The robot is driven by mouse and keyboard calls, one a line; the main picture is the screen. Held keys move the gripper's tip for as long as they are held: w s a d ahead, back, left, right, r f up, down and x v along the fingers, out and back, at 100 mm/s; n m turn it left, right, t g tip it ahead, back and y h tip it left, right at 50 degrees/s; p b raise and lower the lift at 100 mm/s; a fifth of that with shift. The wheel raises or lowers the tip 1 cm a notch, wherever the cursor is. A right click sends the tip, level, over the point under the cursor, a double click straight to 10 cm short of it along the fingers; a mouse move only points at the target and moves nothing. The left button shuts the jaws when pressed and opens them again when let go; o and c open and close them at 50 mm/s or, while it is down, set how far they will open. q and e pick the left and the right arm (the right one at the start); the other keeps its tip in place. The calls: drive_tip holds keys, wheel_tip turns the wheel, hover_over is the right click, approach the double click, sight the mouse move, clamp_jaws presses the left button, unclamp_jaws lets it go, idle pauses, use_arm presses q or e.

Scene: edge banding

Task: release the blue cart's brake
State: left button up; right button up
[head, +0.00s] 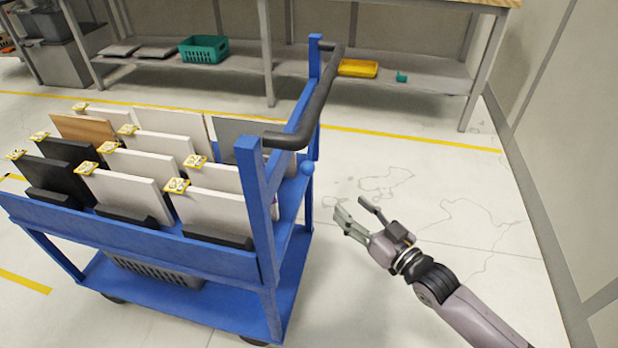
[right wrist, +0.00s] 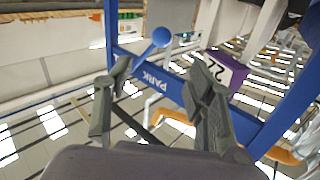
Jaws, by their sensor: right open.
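The blue cart (head: 256,220) stands at left centre in the head view, loaded with upright panels. A round blue knob (head: 306,168) sits at its right side, below the black handle. In the right wrist view the knob (right wrist: 161,37) is on the end of a blue lever, beside a blue bar (right wrist: 172,88) marked "PARK". My right gripper (head: 351,208) is open and empty, to the right of the cart and apart from the knob. In the right wrist view the knob lies beyond and above the open fingers (right wrist: 160,76). My left gripper is not in view.
The black push handle (head: 318,98) sticks out at the cart's right end. Panels (head: 125,190) with yellow-edged tags fill the cart's top. A workbench with a low shelf (head: 420,72) stands behind. The floor (head: 440,190) right of the cart is clear up to the wall.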

sight(312, 172)
drive_tip(key=b+x, duration=0.2)
drive_tip(key=x, duration=1.4)
drive_tip(key=shift+w+a+r+b, duration=0.15)
drive_tip(key=shift+a+b, duration=0.15)
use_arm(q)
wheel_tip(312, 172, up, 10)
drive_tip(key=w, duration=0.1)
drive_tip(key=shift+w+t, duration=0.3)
use_arm(e)
drive_tip(key=shift+w+a, duration=0.25)
drive_tip(key=shift+w, duration=0.2)
drive_tip(key=shift+c, duration=0.5)
clamp_jaws()
